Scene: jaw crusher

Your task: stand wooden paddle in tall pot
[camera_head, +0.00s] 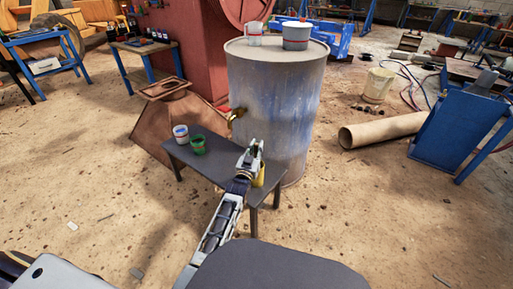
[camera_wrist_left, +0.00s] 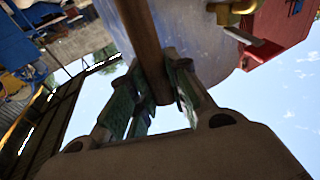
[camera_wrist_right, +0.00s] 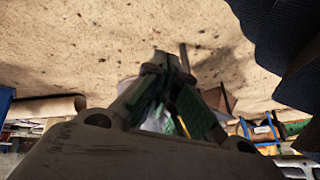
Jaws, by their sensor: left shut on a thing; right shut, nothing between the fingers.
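My left gripper (camera_head: 252,154) is over the right part of a small dark table (camera_head: 222,168), in front of the large drum. In the left wrist view its fingers (camera_wrist_left: 156,82) are shut on a brown wooden shaft, the paddle (camera_wrist_left: 142,30). The paddle is hard to make out in the head view. A yellow object (camera_head: 259,177), perhaps a pot, stands just beside and below this gripper, partly hidden by it. I cannot tell whether the paddle is inside it. My right gripper (camera_wrist_right: 168,68) is shut and empty; the head view does not show it.
A white-and-blue pot (camera_head: 181,134) and a green pot (camera_head: 198,146) stand on the table's left part. The blue-grey drum (camera_head: 285,110) carries a pale pot (camera_head: 254,36) and a grey pot (camera_head: 296,36). A brass tap (camera_head: 237,113) juts from it. Floor at right is partly clear.

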